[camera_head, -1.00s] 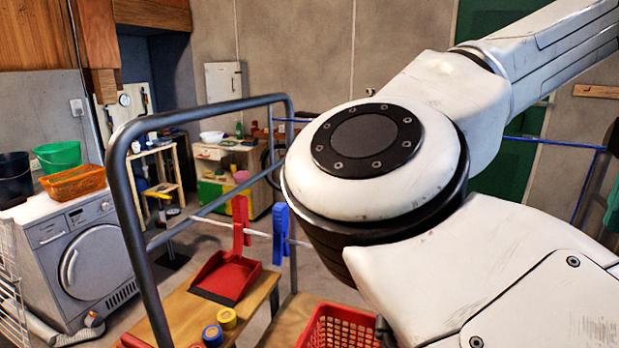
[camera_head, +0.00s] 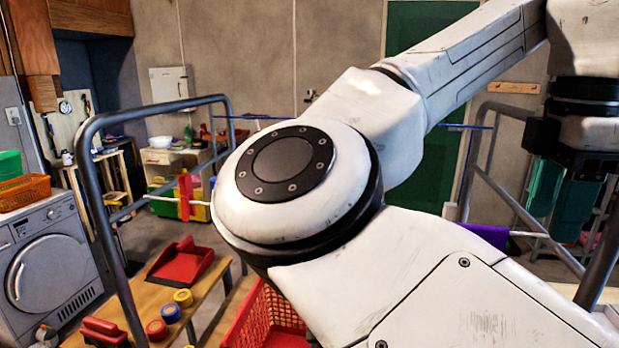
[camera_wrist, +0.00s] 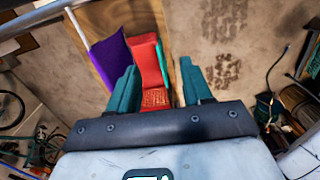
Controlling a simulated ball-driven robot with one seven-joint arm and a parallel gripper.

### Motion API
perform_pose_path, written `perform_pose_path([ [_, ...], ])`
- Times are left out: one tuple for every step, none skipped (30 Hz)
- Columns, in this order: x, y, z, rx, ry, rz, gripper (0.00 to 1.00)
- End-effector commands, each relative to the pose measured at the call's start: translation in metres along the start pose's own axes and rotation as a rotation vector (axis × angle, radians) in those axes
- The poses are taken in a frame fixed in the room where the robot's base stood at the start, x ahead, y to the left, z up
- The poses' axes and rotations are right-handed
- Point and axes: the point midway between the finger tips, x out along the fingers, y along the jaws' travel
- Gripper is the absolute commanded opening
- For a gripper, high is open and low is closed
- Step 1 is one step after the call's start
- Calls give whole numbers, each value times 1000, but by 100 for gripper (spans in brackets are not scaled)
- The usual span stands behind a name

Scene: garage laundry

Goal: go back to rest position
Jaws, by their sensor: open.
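My gripper (camera_head: 562,200) hangs at the right of the head view, pointing down, with its teal fingers apart. In the wrist view my gripper (camera_wrist: 158,66) is open and I see nothing held between its fingers. A purple cloth (camera_head: 487,236) hangs on the white rod, left of the gripper in the head view. The purple cloth (camera_wrist: 113,62) also shows in the wrist view, beside a red item (camera_wrist: 147,58) that lies beyond the fingers. I cannot tell how far the red item is from them. My arm hides the middle of the head view.
A dark metal frame (camera_head: 135,110) rises at left, with a second metal frame at right. A bench carries a red dustpan (camera_head: 182,262) and several coloured rolls. A red basket (camera_head: 258,325) sits partly behind my arm. A washing machine (camera_head: 50,262) stands far left.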

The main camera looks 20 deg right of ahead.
Motion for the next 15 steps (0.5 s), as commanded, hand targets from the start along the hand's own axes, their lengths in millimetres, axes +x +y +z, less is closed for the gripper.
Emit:
perform_pose_path([
  [4, 2, 0, 15, -11, 5, 49],
  [5, 2, 1, 25, -16, 10, 49],
  [7, 4, 1, 39, -22, 17, 49],
  [9, 4, 2, 51, -28, 22, 49],
  [11, 6, 2, 64, -34, 27, 49],
  [13, 7, 2, 79, -40, 35, 49],
  [16, 8, 3, 94, -48, 42, 49],
  [18, 10, 3, 108, -56, 49, 49],
  [21, 12, 4, 129, -65, 61, 49],
  [24, 13, 5, 146, -74, 68, 49],
  [27, 15, 6, 163, -82, 79, 49],
  [31, 17, 7, 187, -94, 92, 49],
  [34, 19, 8, 206, -103, 104, 49],
  [38, 21, 8, 225, -112, 115, 49],
  [42, 24, 9, 251, -125, 134, 49],
])
